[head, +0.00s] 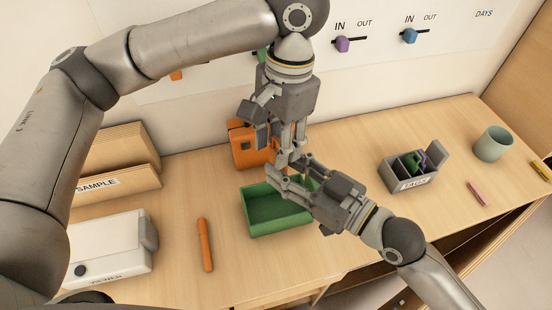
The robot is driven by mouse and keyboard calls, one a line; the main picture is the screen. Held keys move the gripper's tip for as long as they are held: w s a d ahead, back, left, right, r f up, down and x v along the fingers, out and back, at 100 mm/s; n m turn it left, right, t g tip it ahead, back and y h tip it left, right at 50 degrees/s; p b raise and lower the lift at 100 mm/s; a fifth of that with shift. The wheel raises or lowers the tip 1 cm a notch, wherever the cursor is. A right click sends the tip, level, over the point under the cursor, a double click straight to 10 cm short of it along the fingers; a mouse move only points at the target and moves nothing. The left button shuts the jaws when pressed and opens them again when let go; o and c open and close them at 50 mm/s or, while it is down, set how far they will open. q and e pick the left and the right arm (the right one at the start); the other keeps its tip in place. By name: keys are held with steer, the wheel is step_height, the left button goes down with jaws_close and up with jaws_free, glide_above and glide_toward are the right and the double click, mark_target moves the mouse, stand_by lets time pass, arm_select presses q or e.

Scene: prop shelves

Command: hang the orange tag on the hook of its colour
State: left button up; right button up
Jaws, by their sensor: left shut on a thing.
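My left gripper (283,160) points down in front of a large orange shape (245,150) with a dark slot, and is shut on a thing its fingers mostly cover. I take that thing to be the orange tag, but cannot make out its outline or tell it from the orange shape. My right gripper (280,166) comes in from the lower right, its fingers apart, close by the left fingertips over the green tray. Whether they touch anything is hidden. The orange hook (176,75) shows on the wall board at the left, partly behind my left arm.
A green tray (262,228) lies below the grippers. A grey tag box (415,183) with purple and green pieces stands right, beside a cup (493,144). Purple (342,44), blue (409,36) and green (262,55) hooks are on the board. An orange stick (205,244) lies left.

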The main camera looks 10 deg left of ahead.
steer(key=shift+x, duration=1.45)
steer(key=shift+c, duration=0.4)
steer(key=c, duration=0.7)
arm_select(q)
steer(key=c, duration=0.3)
arm_select(e)
jaws_close()
arm_select(q)
steer(key=o, duration=1)
steer(key=shift+r, duration=0.1)
